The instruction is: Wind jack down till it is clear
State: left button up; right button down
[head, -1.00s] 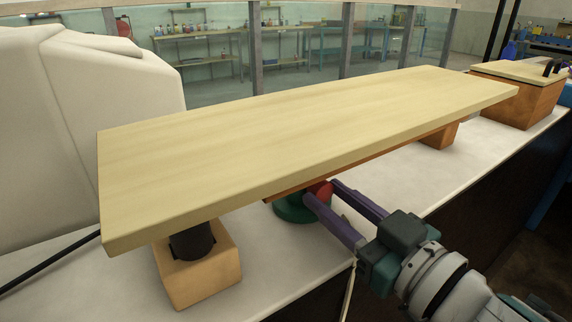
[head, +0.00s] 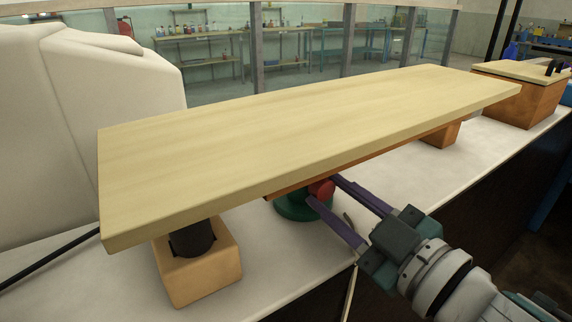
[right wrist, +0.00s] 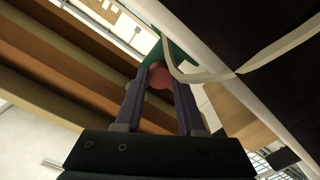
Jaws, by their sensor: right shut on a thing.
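A jack with a green round base (head: 296,209) and a red knob (head: 321,188) stands under the near long edge of a pale wooden board (head: 300,140). The board hides the jack's upper part. My right gripper (head: 327,191) reaches in from the lower right with its purple fingers shut on the red knob. In the right wrist view the red knob (right wrist: 160,77) sits between the two fingertips, with the green part (right wrist: 168,42) behind it. I cannot see a gap between jack and board. My left gripper is out of view.
A wooden block (head: 202,278) with a black cylinder (head: 192,240) stands under the board's left end. Another block (head: 441,134) is under its right part. An orange-brown beam (head: 365,160) runs beneath the board. A lidded wooden box (head: 520,98) stands at right. A thin pale cord hangs near my gripper.

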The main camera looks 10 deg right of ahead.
jog(key=n+b, duration=0.1)
jog(key=n, duration=0.3)
jog(key=shift+n, duration=0.3)
jog(key=n+b, duration=0.1)
jog(key=n, duration=0.4)
jog(key=n+b, duration=0.2)
jog(key=n, duration=0.4)
jog(key=n+b, duration=0.1)
jog(key=n, duration=0.3)
jog(key=shift+n, duration=0.4)
jog(key=shift+r, duration=0.1)
jog(key=c, duration=0.5)
grip_release()
jog(key=shift+s, duration=0.1)
